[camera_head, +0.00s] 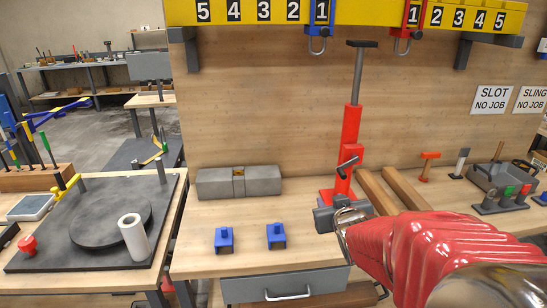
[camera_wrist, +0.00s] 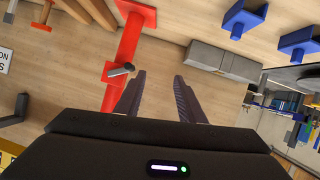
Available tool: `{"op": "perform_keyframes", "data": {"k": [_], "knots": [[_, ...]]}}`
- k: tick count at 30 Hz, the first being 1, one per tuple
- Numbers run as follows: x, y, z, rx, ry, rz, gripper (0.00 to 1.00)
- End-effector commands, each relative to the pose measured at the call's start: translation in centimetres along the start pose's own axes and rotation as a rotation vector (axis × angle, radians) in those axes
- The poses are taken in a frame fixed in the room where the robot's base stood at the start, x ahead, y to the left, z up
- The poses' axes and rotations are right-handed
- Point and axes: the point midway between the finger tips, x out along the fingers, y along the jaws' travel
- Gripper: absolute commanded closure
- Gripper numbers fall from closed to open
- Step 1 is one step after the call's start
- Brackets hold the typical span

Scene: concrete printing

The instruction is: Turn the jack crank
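The red jack (camera_head: 351,130) stands upright on the workbench in front of the wooden back panel, with a grey post and dark top plate above it. Its crank (camera_head: 347,166) is a short dark handle on the red body. In the wrist view the jack (camera_wrist: 130,38) is at upper left, and the crank (camera_wrist: 121,70) shows just beyond and left of the left fingertip. My gripper (camera_wrist: 158,75) is open, its two dark fingers apart with only bare wood between them. In the head view my red-sleeved arm comes from lower right, and the gripper (camera_head: 335,213) overlaps the jack's foot.
Two blue blocks (camera_head: 224,240) (camera_head: 276,236) stand at the bench front. A grey split block (camera_head: 239,181) lies left of the jack. Wooden beams (camera_head: 378,192) lie right of it. A yellow numbered rail (camera_head: 345,12) with hooks hangs above.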

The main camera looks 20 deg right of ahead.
Motion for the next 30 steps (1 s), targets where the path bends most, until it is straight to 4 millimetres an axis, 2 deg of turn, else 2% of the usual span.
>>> {"op": "perform_keyframes", "data": {"k": [1, 6, 15, 21, 30], "knots": [[0.8, 1.0, 0.4, 0.005, 0.023, 0.005, 0.64], [2.7, 3.5, 0.8, 0.019, 0.132, -0.002, 0.64], [3.9, 7.3, 2.3, 0.071, 0.325, -0.039, 0.64], [3.6, 8.5, 2.8, 0.098, 0.405, -0.060, 0.64], [3.5, 8.6, 2.8, 0.101, 0.419, -0.063, 0.64]]}}
